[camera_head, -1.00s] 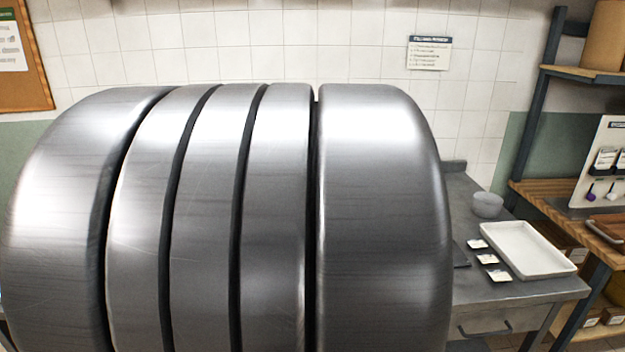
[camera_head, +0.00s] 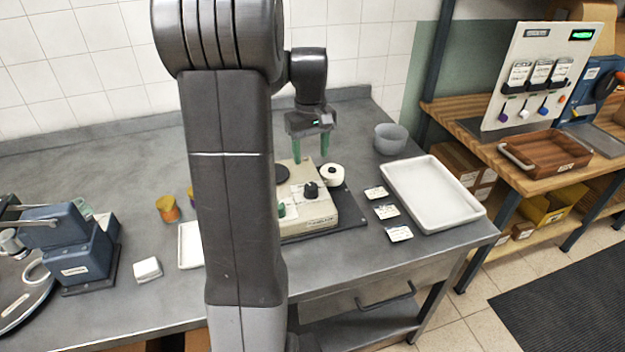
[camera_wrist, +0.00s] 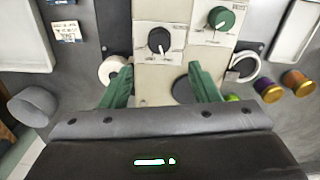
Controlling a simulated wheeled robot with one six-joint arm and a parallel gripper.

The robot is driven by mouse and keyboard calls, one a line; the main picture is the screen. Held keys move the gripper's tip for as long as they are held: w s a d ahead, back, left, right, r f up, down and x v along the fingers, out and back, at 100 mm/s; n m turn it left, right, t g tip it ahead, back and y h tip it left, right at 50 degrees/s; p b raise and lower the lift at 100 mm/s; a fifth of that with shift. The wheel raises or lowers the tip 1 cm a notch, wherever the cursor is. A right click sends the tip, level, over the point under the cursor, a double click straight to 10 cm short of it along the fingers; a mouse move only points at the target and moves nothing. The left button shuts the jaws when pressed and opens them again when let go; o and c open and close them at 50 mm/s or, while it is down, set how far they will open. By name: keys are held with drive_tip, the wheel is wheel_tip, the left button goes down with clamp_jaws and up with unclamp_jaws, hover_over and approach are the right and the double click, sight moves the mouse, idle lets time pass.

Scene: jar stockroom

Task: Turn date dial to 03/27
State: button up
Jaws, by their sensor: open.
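A beige machine (camera_head: 318,218) with two dials sits on a dark base on the steel bench. Its black dial (camera_head: 311,190) has a white pointer line and a white plate; it also shows in the wrist view (camera_wrist: 159,40). A green dial (camera_wrist: 221,18) sits on a second plate, partly hidden by my arm in the head view (camera_head: 281,210). The plate markings are too small to read, so I cannot tell the date set. My gripper (camera_head: 311,158) is open and empty, above and behind the black dial; its green fingers also show in the wrist view (camera_wrist: 160,70).
Label cards (camera_head: 386,211), a white tray (camera_head: 432,195) and a grey bowl (camera_head: 391,138) lie to the right. Small jars (camera_head: 168,208) and a blue device (camera_head: 72,246) are left. My arm hides the bench middle.

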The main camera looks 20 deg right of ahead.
sight(311, 185)
wheel_tip(311, 185, down, 11)
drive_tip(key=shift+w+p, duration=0.1)
drive_tip(key=shift+p, duration=0.35)
drive_tip(key=c, duration=1)
drive_tip(key=shift+n, duration=0.3)
drive_tip(key=n+b, duration=0.1)
drive_tip(key=n, duration=0.2)
drive_tip(key=shift+n, duration=2.3)
